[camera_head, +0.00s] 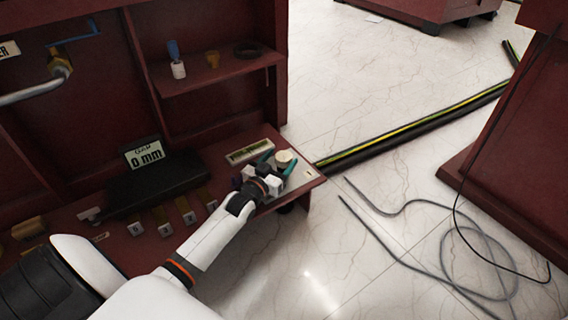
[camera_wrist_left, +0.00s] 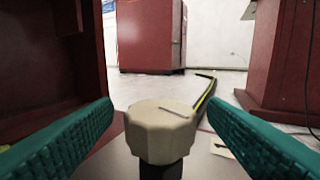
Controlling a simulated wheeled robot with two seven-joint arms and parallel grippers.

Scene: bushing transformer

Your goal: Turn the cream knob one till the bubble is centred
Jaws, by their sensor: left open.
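The cream knob (camera_head: 285,158) stands on the right end of the dark red bench. In the left wrist view the cream knob (camera_wrist_left: 162,130) is many-sided, with a thin line on its top and a dark stem below. My left gripper (camera_head: 277,167) is open, with its teal fingers on either side of the knob. In the left wrist view gaps show between the knob and both fingers. A cream-framed level (camera_head: 249,151) with a yellow-green window lies just behind the knob; its bubble is too small to make out. My right gripper is out of view.
Several numbered tags line the bench front. A shelf (camera_head: 215,72) above holds small items. A black-and-yellow cable (camera_head: 415,125) and loose grey wires lie on the floor at right.

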